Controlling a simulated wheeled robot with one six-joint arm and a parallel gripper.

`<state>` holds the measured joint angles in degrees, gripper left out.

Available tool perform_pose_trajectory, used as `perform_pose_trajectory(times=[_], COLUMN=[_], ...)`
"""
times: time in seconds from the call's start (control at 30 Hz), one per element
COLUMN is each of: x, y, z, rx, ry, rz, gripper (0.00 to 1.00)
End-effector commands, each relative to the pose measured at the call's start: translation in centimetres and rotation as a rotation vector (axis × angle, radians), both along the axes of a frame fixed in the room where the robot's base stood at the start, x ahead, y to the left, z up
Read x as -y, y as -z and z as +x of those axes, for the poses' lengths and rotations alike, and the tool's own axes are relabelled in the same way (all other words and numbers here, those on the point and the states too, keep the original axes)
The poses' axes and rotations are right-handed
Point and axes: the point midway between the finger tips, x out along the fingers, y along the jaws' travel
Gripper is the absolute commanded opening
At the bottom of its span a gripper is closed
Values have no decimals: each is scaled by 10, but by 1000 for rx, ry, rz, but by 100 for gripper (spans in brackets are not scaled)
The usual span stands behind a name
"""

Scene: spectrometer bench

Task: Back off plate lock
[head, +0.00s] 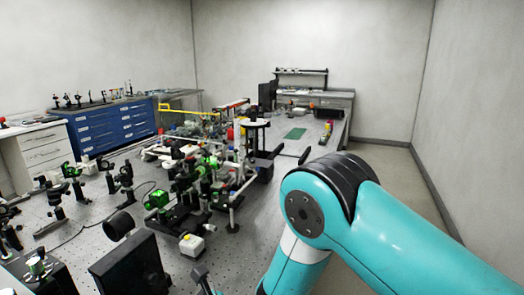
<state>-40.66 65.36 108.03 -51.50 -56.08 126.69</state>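The optical bench (95,225) fills the left and middle of the head view, with a perforated metal top crowded with mounts. I cannot pick out a plate lock among the small parts. My gripper is not in view. A small dark, angled part (203,279) shows at the bottom edge; I cannot tell what it is.
Blue drawers (112,128) line the left wall. A second bench (340,98) stands at the back. Floor (385,165) is clear along the right wall.

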Motion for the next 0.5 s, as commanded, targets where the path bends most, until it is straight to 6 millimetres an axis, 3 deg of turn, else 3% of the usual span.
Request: perform_pose_trajectory(times=[0.5], x=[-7], y=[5], z=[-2], rx=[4], ry=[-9], rz=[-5], gripper=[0])
